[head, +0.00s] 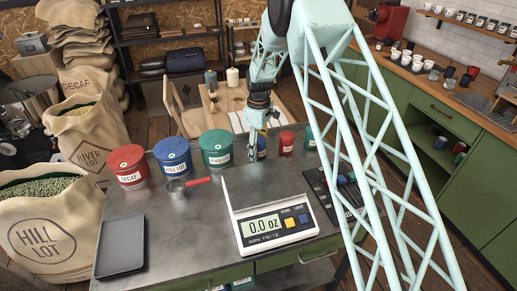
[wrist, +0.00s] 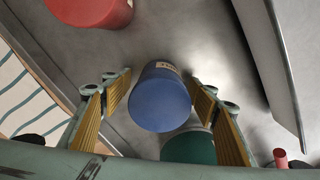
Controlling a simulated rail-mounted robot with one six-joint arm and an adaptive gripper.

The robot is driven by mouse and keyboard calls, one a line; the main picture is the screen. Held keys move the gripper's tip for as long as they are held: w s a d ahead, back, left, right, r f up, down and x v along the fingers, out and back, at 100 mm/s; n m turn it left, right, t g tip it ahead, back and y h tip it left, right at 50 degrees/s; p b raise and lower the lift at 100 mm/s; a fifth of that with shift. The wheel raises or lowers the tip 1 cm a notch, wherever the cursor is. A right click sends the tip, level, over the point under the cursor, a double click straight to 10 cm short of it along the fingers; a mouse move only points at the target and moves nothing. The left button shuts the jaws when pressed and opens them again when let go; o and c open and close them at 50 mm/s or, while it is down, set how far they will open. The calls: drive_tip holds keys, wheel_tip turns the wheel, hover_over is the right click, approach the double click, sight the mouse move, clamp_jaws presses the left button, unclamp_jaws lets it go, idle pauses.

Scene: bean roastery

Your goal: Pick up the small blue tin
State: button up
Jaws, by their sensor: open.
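The small blue tin (wrist: 160,98) stands on the metal worktop between the two yellow-padded fingers of my gripper (wrist: 158,90) in the wrist view. The fingers are open, one on each side of it, with a visible gap at each side. In the head view my gripper (head: 256,140) points down at the worktop and the small blue tin (head: 262,148) is partly hidden behind it. A small red tin (head: 286,143) and a small green tin (head: 311,141) stand to its right.
Large red (head: 128,167), blue (head: 173,157) and green (head: 217,150) tins stand to the left. A scoop with a red handle (head: 197,181) lies before them. A scale (head: 275,229) reading 0.0 oz and a grey tray (head: 120,247) are nearer. The worktop between them is clear.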

drive_tip(key=c, duration=1)
drive_tip(key=shift+r, duration=0.1)
drive_tip(key=shift+r, duration=4.9)
